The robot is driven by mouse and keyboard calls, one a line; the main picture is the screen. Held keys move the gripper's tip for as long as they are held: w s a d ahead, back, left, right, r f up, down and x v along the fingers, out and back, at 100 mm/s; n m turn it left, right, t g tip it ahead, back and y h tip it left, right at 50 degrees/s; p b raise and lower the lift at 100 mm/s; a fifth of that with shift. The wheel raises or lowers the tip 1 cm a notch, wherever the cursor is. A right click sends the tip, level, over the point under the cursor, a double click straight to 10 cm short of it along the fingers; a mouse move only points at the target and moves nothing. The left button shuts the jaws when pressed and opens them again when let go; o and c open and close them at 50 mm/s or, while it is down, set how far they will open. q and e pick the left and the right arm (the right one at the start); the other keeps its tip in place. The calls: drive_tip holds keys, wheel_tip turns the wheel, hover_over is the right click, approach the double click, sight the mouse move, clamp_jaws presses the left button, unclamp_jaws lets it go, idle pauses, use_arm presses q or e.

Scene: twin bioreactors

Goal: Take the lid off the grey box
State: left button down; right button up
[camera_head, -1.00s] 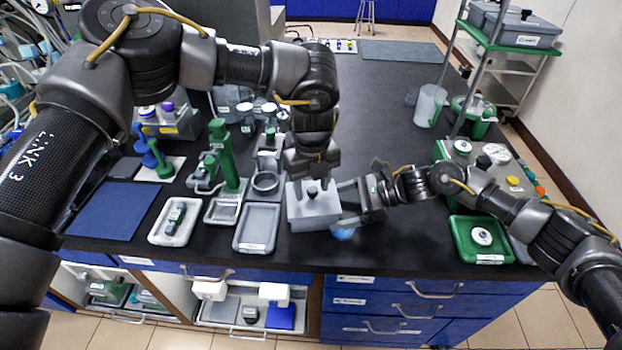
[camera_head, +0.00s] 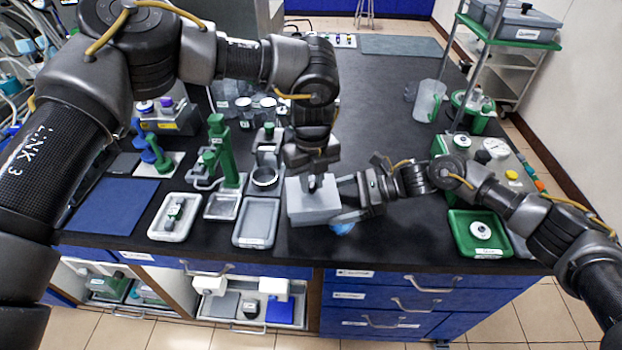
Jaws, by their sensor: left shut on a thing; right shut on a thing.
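The grey box (camera_head: 312,211) stands near the front edge of the black bench, with its lid (camera_head: 301,187) on top. My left gripper (camera_head: 314,182) points down from above and is shut on the small dark knob of the lid. My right gripper (camera_head: 345,193) comes in from the right and is shut on the right side of the box. The fingers hide most of the knob and part of the box's right side.
A rounded blue thing (camera_head: 343,229) shows just under the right gripper. A grey tray (camera_head: 257,222) lies close on the left, and a green tray (camera_head: 465,243) lies to the right. The bench (camera_head: 385,100) behind is largely clear.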

sight(312, 185)
use_arm(q)
drive_tip(key=shift+r, duration=0.2)
drive_tip(key=shift+r, duration=0.95)
drive_tip(key=shift+r, duration=2)
use_arm(e)
drive_tip(key=o, duration=1.1)
